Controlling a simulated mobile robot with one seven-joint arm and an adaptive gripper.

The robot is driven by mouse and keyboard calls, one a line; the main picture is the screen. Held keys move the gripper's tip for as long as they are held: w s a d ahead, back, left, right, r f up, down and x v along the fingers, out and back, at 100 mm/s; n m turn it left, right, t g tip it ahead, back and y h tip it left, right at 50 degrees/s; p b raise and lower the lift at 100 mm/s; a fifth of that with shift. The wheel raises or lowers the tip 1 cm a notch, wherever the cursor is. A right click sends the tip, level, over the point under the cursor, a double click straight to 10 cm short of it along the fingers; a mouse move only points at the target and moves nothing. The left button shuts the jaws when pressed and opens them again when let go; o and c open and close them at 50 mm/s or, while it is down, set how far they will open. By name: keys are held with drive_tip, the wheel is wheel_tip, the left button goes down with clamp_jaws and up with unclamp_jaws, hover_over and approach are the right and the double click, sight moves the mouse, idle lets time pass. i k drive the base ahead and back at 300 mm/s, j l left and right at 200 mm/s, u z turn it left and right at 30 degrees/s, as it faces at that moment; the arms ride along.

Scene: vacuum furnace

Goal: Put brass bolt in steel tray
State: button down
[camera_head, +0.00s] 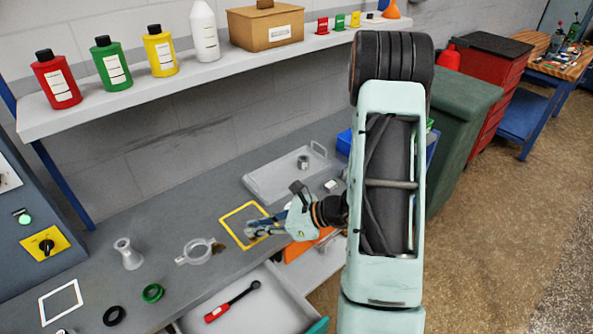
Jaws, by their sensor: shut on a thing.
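The steel tray (262,190) is a shallow light grey tray at the back of the bench, with a small grey metal cylinder (303,162) in it. My gripper (252,231) is in front of the tray, over the right part of a yellow square outline (233,241) on the bench top. It is shut on a small, dark brownish thing at its fingertips, which looks like the brass bolt. The fingers hide most of it, and I cannot tell whether it touches the bench.
A clear ring-shaped part (198,251), a grey flanged piece (128,254), a green ring (153,292) and a black ring (115,316) lie to the left. An open drawer (265,305) holds a red-handled tool (232,301). A shelf with bottles (162,52) runs above the bench.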

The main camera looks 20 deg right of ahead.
sight(272, 183)
drive_tip(key=i+l, duration=0.1)
drive_tip(key=l, duration=0.3)
drive_tip(key=i+l, duration=0.1)
drive_tip(key=l, duration=0.25)
drive_tip(key=i+l, duration=0.1)
drive_tip(key=l, duration=0.65)
drive_tip(key=i, duration=0.05)
